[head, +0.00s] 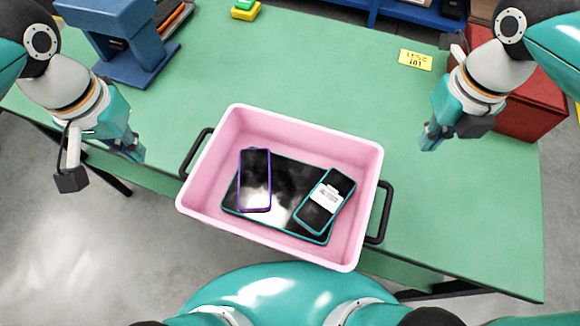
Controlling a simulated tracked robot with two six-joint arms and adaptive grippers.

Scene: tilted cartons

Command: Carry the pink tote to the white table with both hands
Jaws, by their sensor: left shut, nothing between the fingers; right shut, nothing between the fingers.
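The pink tote (222,140) sits near the front edge of a green table, slightly turned, with a black handle on each short side. Inside lie a tablet (283,180), a purple-edged phone (255,180) and a teal-edged phone (337,184) with a white label. My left gripper (138,153) is shut and empty, apart from the left handle (194,153) and to its left. My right gripper (428,143) is shut and empty, above and to the right of the right handle (382,213). I cannot make out a white table.
The green table (330,60) has free room behind the tote. A blue stand (130,45) is at the back left, near a yellow-green block (245,9). A yellow label (415,60) lies at the back right. A red box (530,105) stands at the right, partly behind my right arm.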

